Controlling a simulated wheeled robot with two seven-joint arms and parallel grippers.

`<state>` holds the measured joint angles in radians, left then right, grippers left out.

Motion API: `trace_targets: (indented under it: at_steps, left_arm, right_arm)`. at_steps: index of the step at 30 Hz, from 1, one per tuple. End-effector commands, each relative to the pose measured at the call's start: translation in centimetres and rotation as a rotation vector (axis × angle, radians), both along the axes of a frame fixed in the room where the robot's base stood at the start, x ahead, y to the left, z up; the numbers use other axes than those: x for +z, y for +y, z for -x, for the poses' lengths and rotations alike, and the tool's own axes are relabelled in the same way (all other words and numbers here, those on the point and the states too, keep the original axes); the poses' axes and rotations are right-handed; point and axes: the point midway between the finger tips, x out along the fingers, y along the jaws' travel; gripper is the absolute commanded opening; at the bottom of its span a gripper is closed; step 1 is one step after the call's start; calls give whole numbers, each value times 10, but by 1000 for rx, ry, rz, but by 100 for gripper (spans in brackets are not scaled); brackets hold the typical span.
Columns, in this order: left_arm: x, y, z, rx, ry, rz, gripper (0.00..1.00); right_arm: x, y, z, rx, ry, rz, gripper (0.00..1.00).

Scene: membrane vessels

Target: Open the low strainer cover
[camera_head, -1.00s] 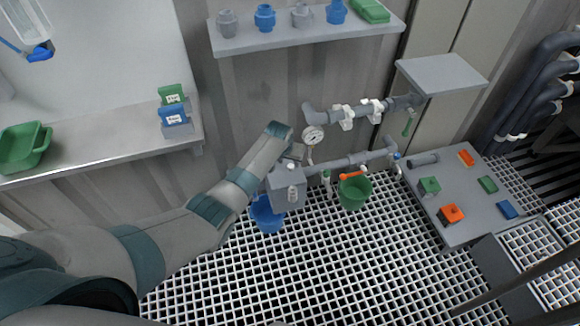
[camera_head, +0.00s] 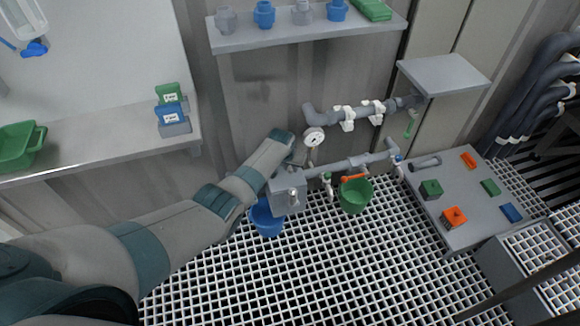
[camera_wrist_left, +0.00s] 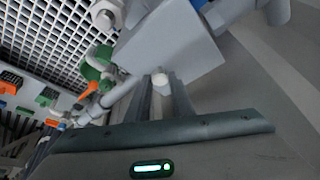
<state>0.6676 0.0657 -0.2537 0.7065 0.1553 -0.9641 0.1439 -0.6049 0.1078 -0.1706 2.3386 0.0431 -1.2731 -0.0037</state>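The low strainer is a grey box (camera_head: 287,194) on the lower pipe, with a pale knob (camera_head: 293,197) on its front; I cannot make out a lid gap. In the left wrist view the grey box (camera_wrist_left: 172,45) lies just beyond my fingers. My left gripper (camera_wrist_left: 160,95) has its two fingers apart, with a small white knob (camera_wrist_left: 160,82) between or just past the tips; contact is unclear. In the head view my left gripper (camera_head: 293,163) is just above the box, its fingertips mostly hidden. My right gripper is not in view.
A blue bucket (camera_head: 267,219) stands under the strainer and a green bucket (camera_head: 355,195) under the pipe to the right. A gauge (camera_head: 314,137) and upper pipe (camera_head: 362,113) are close to the gripper. A grey bench (camera_head: 465,198) with coloured blocks stands right.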

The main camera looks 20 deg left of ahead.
Motion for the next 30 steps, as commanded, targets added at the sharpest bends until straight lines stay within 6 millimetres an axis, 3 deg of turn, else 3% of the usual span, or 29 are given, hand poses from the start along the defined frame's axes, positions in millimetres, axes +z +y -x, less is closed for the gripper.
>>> trace_targets:
  at_steps: [11,17,25,30]
  left_arm:
    - [2,1,1,1,-8,13,0]
    - [8,5,4,2,-40,62,0]
    - [20,17,12,4,-135,202,0]
    - [26,28,19,4,-217,321,0]
  right_arm:
    - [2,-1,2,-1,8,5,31]
    - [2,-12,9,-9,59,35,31]
    - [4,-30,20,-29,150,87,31]
    - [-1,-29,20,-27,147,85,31]
